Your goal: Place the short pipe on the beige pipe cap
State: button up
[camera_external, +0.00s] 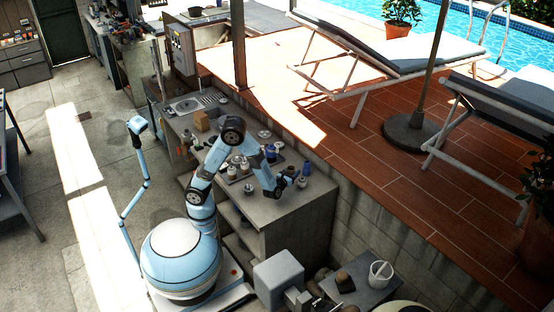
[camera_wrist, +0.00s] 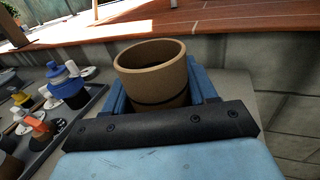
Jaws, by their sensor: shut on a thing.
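The short pipe (camera_wrist: 153,87) is a tan, open-topped tube with a dark band low on its wall. In the wrist view it stands between the blue jaws of my gripper (camera_wrist: 163,93), which is shut on it. Its lower part is hidden behind the dark front bar of my gripper. In the external view my gripper (camera_external: 286,181) is over the right part of the grey workbench; the pipe is small and dark there. I cannot make out a beige pipe cap for sure in either view.
A dark tray (camera_wrist: 73,118) with several bottles and caps lies left of my gripper. A blue container (camera_external: 306,167) stands close by on the bench (camera_external: 300,205). A block wall (camera_wrist: 285,75) and the tiled deck rise behind. The bench's front right corner looks clear.

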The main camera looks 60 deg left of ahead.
jog(key=s+d+m+t+h, duration=0.1)
jog(key=s+d+m+h, duration=0.15)
jog(key=d, duration=1.25)
jog(key=s+d+m+h, duration=0.2)
jog(key=d+h, duration=0.1)
jog(key=d, duration=1.1)
jog(key=s+d+r+m+h, duration=0.1)
jog(key=s+d+m+h, duration=0.15)
jog(key=s+d, duration=0.7)
jog(key=s+d+r+m+h, duration=0.1)
jog(key=s+d+h, duration=0.45)
jog(key=d, duration=0.75)
jog(key=y, duration=0.2)
send_over(346, 273)
jog(key=shift+g, duration=0.4)
notch_tip(346, 273, down, 9)
jog(key=shift+w+a+f, duration=0.1)
jog(key=shift+f, duration=1.7)
jog(key=shift+f, duration=0.1)
jog(key=o, duration=1.1)
